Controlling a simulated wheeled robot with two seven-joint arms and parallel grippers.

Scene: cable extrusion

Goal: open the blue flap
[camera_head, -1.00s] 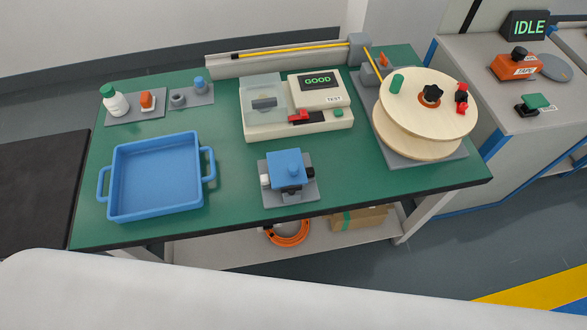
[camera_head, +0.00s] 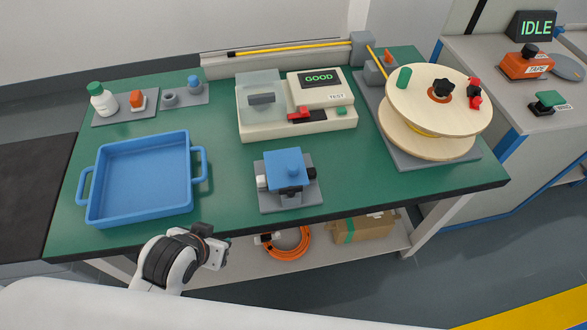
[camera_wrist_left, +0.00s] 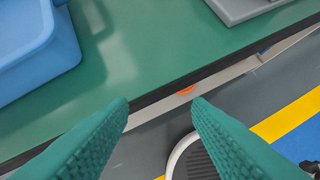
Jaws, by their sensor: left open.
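The device sits on a grey plate (camera_head: 290,203) near the front edge of the green table. A white part shows at its left and a black part at its right. My left gripper (camera_head: 213,250) is at the table's front edge, left of and nearer than the flap, apart from it. In the left wrist view its green fingers (camera_wrist_left: 160,112) are spread, with nothing between them. The right gripper is in neither view.
A blue tray (camera_head: 145,180) stands left of the flap device. A tester (camera_head: 297,105) reading GOOD stands behind it. A wooden cable reel (camera_head: 432,115) is at the right. Green table top is bare between tray and device.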

